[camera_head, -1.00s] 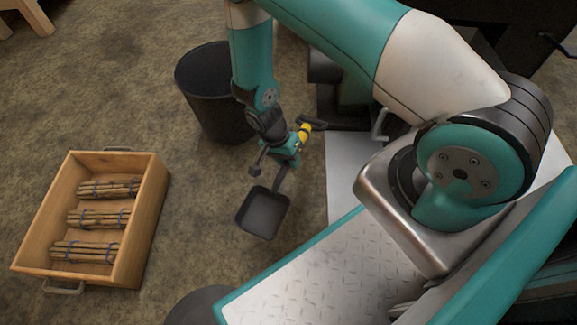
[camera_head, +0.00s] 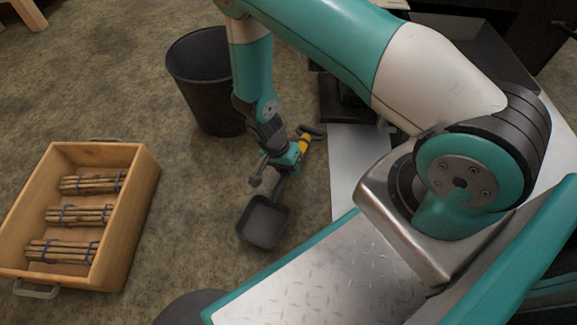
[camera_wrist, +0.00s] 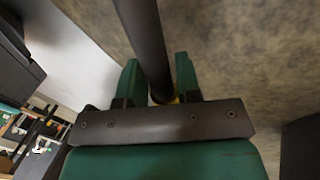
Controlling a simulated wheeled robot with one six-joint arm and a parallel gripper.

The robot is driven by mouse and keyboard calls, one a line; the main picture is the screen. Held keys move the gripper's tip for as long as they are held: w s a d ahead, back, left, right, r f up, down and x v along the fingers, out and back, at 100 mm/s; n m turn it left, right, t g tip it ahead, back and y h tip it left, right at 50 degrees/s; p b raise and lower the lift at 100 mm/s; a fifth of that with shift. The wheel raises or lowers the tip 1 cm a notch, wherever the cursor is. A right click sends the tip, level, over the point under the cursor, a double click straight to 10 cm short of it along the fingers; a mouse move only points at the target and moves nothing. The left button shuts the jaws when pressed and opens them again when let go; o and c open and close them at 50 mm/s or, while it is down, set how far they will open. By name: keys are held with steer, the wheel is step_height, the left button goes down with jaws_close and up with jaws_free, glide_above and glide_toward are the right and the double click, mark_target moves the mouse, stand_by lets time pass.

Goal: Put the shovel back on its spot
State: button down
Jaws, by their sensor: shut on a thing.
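The shovel (camera_head: 264,222) has a dark square scoop, a dark shaft with a yellow part, and a dark grip at its upper end. My gripper (camera_head: 289,158) is shut on the shovel's shaft near the yellow part, in the middle of the head view. The scoop hangs below and to the left of the gripper. In the wrist view the dark shaft (camera_wrist: 146,45) passes between the two green fingers of my gripper (camera_wrist: 160,85). The scoop looks clear of the floor, but its height is hard to tell. The shovel's spot cannot be made out.
A black bin (camera_head: 208,92) stands behind and left of my gripper. A wooden crate (camera_head: 128,225) with several tied stick bundles is at the left. A pale metal sheet (camera_head: 352,172) lies right of the shovel. Bare floor lies between crate and shovel.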

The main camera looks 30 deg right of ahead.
steer(key=shift+f, duration=0.1)
jaws_free()
stand_by(0.5)
stand_by(0.3)
steer(key=p+v, duration=1.1)
steer(key=v, duration=0.2)
steer(key=shift+s, duration=0.2)
stand_by(0.7)
steer(key=shift+d, duration=0.1)
stand_by(0.4)
